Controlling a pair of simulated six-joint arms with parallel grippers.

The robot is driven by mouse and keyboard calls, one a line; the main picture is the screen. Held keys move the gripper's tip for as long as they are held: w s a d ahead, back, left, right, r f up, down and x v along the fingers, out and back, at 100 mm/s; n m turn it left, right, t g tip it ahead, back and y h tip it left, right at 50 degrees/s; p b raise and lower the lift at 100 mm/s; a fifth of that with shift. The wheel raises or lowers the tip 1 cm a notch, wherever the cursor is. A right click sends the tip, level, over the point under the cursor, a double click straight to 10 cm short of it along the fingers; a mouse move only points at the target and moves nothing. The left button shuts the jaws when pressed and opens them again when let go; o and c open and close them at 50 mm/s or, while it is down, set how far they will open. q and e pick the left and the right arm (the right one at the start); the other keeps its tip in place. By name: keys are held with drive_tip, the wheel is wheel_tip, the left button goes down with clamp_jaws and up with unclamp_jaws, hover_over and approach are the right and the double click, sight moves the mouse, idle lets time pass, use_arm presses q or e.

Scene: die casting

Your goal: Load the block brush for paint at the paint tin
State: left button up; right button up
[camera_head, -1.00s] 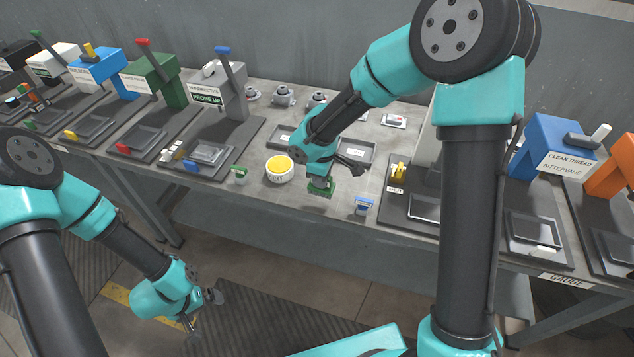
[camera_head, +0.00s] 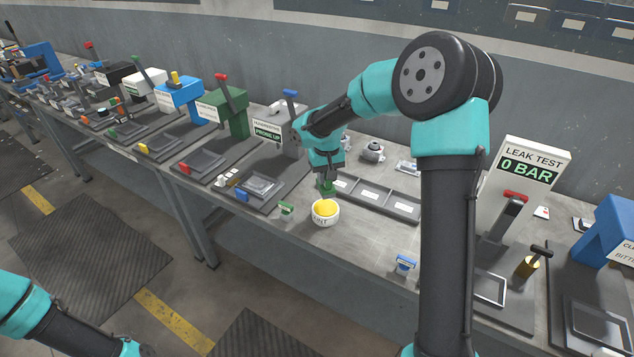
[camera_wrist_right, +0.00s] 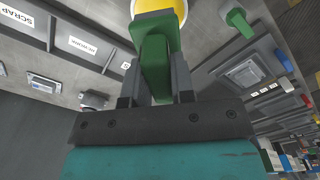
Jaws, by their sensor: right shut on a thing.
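The paint tin (camera_head: 325,216) is a small white round tub with yellow inside, standing on the bench. My right gripper (camera_head: 328,178) is just behind it, shut on the green block brush (camera_head: 326,188). In the right wrist view the brush (camera_wrist_right: 155,60) sits between the two fingers and its far end reaches the tin's yellow and white rim (camera_wrist_right: 185,8). I cannot tell whether the brush touches the paint. Of my left arm only part shows at the bottom left; its gripper is out of the picture.
A divided grey tray (camera_head: 375,197) lies right of the tin. A small green-and-white item (camera_head: 286,210) stands left of it, and a blue one (camera_head: 404,264) stands at the front edge. The grey probe station (camera_head: 278,128) is behind left, the leak test station (camera_head: 527,175) at right.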

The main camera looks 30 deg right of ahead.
sight(326, 191)
drive_tip(key=shift+d+f, duration=0.1)
drive_tip(key=shift+f, duration=2.95)
drive_tip(key=shift+f, duration=0.6)
idle(0.6)
drive_tip(key=shift+r, duration=3.6)
drive_tip(key=a+f+m, duration=0.1)
drive_tip(key=a+f, duration=0.1)
drive_tip(key=a, duration=1.3)
drive_tip(key=shift+w+a+f, duration=0.15)
drive_tip(key=shift+w+a, duration=0.05)
drive_tip(key=shift+a, duration=0.05)
